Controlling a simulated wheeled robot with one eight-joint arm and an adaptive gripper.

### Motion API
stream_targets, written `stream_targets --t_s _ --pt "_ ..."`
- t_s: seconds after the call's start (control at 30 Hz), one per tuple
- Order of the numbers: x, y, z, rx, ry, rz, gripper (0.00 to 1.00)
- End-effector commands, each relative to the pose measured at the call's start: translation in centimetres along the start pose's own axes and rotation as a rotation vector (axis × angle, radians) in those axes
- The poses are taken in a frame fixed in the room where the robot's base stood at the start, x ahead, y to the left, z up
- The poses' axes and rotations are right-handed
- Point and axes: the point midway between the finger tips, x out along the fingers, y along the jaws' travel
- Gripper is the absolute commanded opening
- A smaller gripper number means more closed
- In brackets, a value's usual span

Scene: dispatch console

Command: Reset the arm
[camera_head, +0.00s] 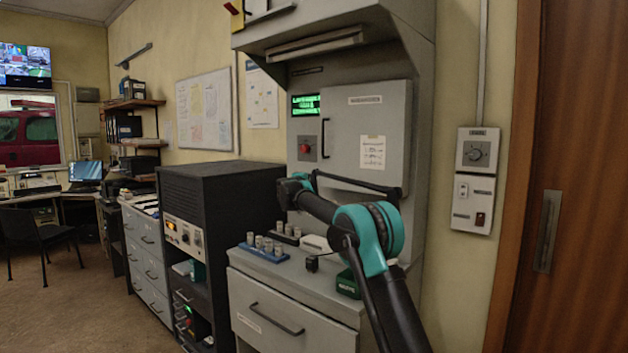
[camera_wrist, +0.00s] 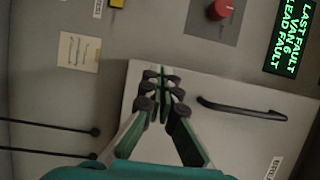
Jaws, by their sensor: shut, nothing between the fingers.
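My gripper (camera_wrist: 160,78) shows in the wrist view with its green fingers together at the tips and nothing between them. It is in front of the grey console front, over a pale door panel (camera_wrist: 225,135) with a black handle (camera_wrist: 240,108). I cannot tell how far it is from the panel. In the head view my teal and black arm rises from the lower right and reaches left across the counter, in front of the console (camera_head: 350,125). Its far end is dark, and the fingertips cannot be made out there.
The console has a red knob (camera_head: 304,148) and a green-lit screen (camera_head: 305,104). Below, the counter holds a blue rack of small cylinders (camera_head: 264,253), a small black block (camera_head: 312,263) and a green box (camera_head: 348,284). A black equipment cabinet (camera_head: 220,185) stands left; a wooden door (camera_head: 580,180) is right.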

Motion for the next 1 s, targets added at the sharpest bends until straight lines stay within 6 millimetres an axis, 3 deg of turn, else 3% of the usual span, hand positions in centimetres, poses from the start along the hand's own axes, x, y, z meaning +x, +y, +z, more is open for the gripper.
stream_targets --t_s 0.3,0.57,0.77,0.87,1.0 --pt "-5.1 0.0 2.2 0.0 -0.004 0.0 0.0" --pt "-7.0 -0.2 2.8 -0.005 -0.009 -0.005 0.0" --pt "-7.6 -2.0 0.3 -0.114 -0.131 -0.091 0.0" --pt "-9.1 -2.4 -1.8 -0.232 -0.247 -0.148 0.0" --pt "-12.8 -0.6 -4.9 -0.428 -0.415 -0.188 0.0"
